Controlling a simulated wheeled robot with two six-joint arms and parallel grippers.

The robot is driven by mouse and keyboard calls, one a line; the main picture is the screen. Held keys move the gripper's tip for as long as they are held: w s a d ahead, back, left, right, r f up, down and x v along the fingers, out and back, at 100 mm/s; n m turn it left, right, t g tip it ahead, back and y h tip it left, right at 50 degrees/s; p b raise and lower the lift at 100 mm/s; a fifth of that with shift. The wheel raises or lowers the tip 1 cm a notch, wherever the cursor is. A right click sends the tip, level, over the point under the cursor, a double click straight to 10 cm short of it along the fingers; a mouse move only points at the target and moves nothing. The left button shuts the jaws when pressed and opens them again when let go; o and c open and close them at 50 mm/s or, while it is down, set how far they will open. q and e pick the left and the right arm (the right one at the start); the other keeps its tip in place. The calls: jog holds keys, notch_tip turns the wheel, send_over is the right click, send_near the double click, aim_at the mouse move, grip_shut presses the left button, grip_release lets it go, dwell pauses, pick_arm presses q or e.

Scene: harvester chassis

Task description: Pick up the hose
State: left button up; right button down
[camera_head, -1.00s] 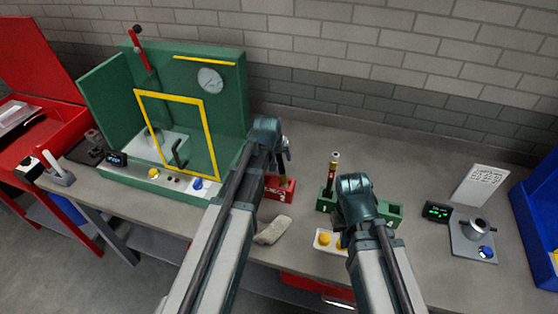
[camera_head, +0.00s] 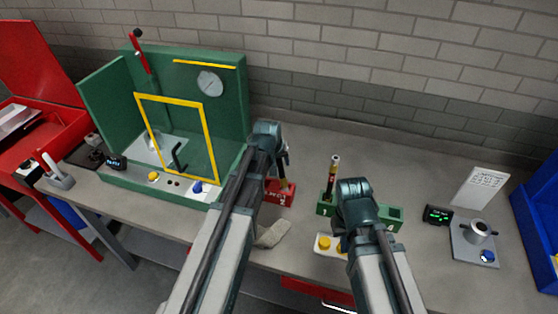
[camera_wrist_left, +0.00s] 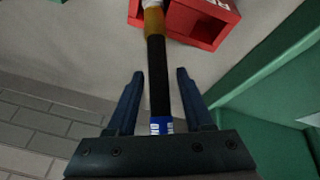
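A hose (camera_wrist_left: 158,75) with a black body, a brass-coloured band, a white fitting and a blue printed end stands in a red holder (camera_wrist_left: 205,20). In the head view, the red holder (camera_head: 279,193) is partly hidden by my left arm, and the dark hose (camera_head: 283,172) shows beside the wrist. My left gripper (camera_wrist_left: 160,78) is open, with one finger on each side of the hose and a gap to both. A second hose-like piece (camera_head: 334,175) stands upright in a green holder (camera_head: 326,209). My right gripper (camera_head: 357,205) is over the green holder; its fingertips are hidden.
A green test cabinet (camera_head: 222,110) with a yellow-framed door stands at the left. A grey cloth-like piece (camera_head: 272,235) and a yellow-button panel (camera_head: 325,248) lie near the front edge. A metal fixture (camera_head: 474,245) and a blue bin (camera_head: 535,210) are at the right.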

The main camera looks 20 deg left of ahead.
pick_arm(q)
grip_shut()
dwell(1.2)
